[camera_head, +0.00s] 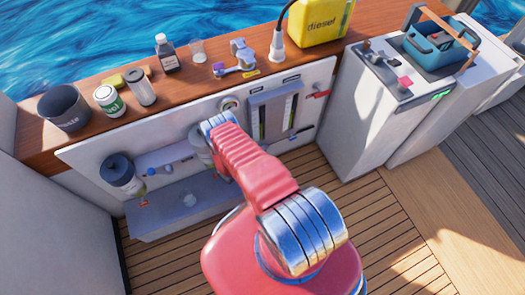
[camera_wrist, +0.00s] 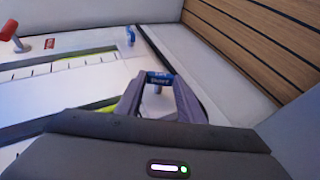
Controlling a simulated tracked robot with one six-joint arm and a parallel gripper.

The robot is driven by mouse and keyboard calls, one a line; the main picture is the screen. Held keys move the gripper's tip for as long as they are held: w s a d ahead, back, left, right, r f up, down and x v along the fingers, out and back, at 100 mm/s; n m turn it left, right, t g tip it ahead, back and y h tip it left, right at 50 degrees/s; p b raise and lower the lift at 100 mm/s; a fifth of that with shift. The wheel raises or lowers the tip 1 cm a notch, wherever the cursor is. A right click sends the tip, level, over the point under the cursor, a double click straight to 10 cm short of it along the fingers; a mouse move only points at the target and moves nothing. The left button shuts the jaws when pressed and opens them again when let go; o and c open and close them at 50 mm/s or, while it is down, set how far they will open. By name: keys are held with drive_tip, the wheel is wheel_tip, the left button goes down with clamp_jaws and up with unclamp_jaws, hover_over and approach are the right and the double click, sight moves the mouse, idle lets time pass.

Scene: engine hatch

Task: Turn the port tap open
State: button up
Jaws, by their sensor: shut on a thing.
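In the wrist view the two grey fingers of my gripper (camera_wrist: 158,97) close in from both sides on a small blue piece with white lettering, which I take to be the port tap (camera_wrist: 160,78). The lettering is too blurred to read surely. A pale stem shows below the blue piece, between the fingers. How far the tap is turned cannot be told. In the head view my own red arm reaches to the white engine panel (camera_head: 90,156) and hides my gripper and the tap.
Another blue handle (camera_wrist: 130,36) and a red knob (camera_wrist: 9,31) stand out from the panel in the wrist view. A grey gauge board (camera_head: 273,112) is right of my arm. Bottles, a black bucket (camera_head: 64,107) and a yellow diesel can (camera_head: 318,22) stand on the wooden ledge above.

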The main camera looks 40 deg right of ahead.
drive_tip(key=shift+w+a+f+h, duration=0.1)
drive_tip(key=shift+a+f+h, duration=0.1)
drive_tip(key=shift+h, duration=0.3)
idle(0.3)
drive_tip(key=o, duration=1.1)
drive_tip(key=shift+c, duration=0.2)
drive_tip(key=v, duration=1.3)
drive_tip(key=shift+a+f, duration=0.15)
drive_tip(key=shift+a, duration=0.3)
